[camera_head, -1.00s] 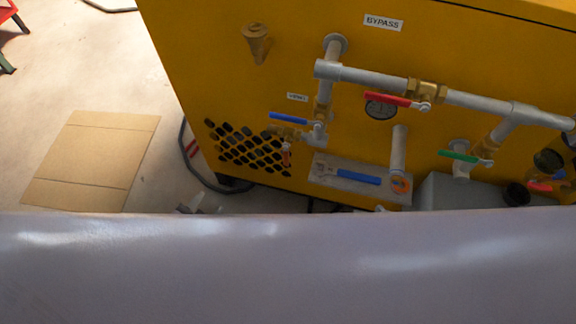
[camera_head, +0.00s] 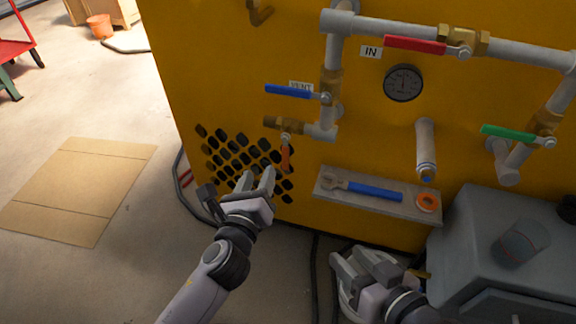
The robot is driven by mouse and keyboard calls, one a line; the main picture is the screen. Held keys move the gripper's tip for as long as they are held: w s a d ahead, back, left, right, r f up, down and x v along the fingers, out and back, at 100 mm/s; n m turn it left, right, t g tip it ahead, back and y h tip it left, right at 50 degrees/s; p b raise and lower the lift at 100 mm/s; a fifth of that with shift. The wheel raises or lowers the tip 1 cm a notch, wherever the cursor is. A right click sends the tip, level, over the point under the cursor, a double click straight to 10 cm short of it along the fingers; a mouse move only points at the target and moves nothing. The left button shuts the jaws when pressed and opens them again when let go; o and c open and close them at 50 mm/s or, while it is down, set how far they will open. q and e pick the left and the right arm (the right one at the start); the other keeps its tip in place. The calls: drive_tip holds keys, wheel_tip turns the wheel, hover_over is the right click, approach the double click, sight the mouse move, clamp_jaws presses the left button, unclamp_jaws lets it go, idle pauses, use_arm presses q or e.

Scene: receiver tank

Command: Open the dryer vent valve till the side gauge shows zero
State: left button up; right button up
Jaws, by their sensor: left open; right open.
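A small brass valve (camera_head: 291,125) with an orange lever (camera_head: 285,157) hanging down sits on a side branch of the yellow cabinet's piping. Just above it, a blue lever (camera_head: 289,91) lies level, partly covering a label that seems to read VENT (camera_head: 300,86). A round dark gauge (camera_head: 403,83) is on the panel to the right; its reading is too small to tell. My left gripper (camera_head: 256,181) is open and empty, below and left of the orange lever, apart from it. My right gripper (camera_head: 362,262) is open and empty, low in front of the cabinet.
A shelf (camera_head: 330,196) holds a blue-handled wrench (camera_head: 362,190) and an orange ring (camera_head: 427,202). A red lever (camera_head: 415,44) and green lever (camera_head: 508,132) are on the pipes. A grey box with a glass (camera_head: 521,244) stands right. Cardboard (camera_head: 80,190) lies on the floor.

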sight(285, 158)
use_arm(q)
drive_tip(key=d+m, duration=0.1)
drive_tip(key=m, duration=0.1)
drive_tip(key=d+m+h, duration=0.1)
drive_tip(key=m, duration=0.1)
drive_tip(key=w+d+m+h, duration=0.1)
drive_tip(key=d+m, duration=0.1)
drive_tip(key=shift+r+t+b, duration=0.3)
drive_tip(key=shift+r+t, duration=0.1)
drive_tip(key=shift+w+d, duration=0.1)
drive_tip(key=shift+w, duration=0.05)
drive_tip(key=b+x, duration=0.2)
drive_tip(key=x, duration=0.3)
drive_tip(key=shift+w+d, duration=0.35)
drive_tip(key=shift+w, duration=0.45)
use_arm(e)
drive_tip(key=shift+w+a+f+y, duration=0.1)
drive_tip(key=shift+a+f+y, duration=0.2)
drive_tip(key=shift+a, duration=0.25)
drive_tip(key=shift+a+f+y, duration=0.2)
drive_tip(key=shift+a+y, duration=0.2)
drive_tip(key=shift+a, duration=0.1)
use_arm(q)
clamp_jaws()
